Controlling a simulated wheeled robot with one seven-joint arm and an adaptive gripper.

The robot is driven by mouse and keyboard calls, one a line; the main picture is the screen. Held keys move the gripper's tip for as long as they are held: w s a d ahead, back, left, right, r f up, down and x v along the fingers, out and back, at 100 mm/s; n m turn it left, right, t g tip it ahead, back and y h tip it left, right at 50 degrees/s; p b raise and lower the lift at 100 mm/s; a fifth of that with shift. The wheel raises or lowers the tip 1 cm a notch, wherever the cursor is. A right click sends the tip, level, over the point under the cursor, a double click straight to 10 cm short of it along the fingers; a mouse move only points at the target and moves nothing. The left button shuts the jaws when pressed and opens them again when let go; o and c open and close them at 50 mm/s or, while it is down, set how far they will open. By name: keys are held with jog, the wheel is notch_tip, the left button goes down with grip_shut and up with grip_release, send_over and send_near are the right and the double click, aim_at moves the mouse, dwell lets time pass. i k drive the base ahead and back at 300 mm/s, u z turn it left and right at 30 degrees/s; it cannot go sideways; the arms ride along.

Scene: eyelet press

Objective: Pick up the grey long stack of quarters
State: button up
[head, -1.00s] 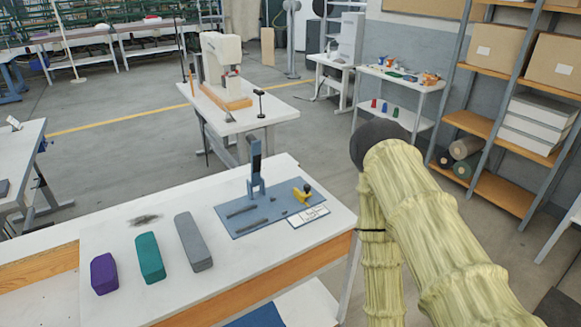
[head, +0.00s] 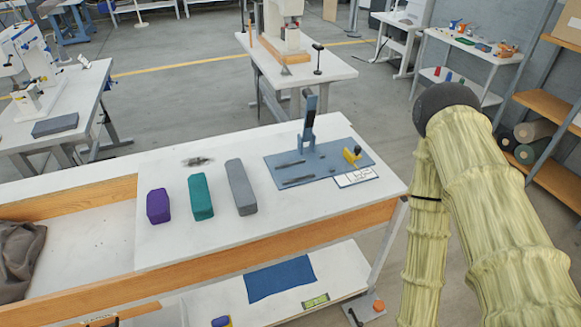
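The grey long stack (head: 241,187) lies on the white table top, left of the blue press mat. It is the longest of three blocks in a row. A teal stack (head: 200,197) lies just left of it, and a shorter purple stack (head: 158,206) lies left of the teal one. The three stand apart from each other with narrow gaps. My arm, in a pale yellow ribbed cover, is at the right of the head view, beyond the table's right end. My gripper is not in the picture.
A blue mat (head: 272,174) with an upright press (head: 309,127), dark rods and a yellow tool (head: 352,155) lies right of the grey stack. The white table (head: 330,213) has a wooden front edge and a lower shelf holding a blue cloth (head: 280,279). Clear table lies before the stacks.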

aim_at(245, 198)
jog(key=u, duration=2.8)
jog(key=k, duration=0.8)
jog(key=z, duration=0.95)
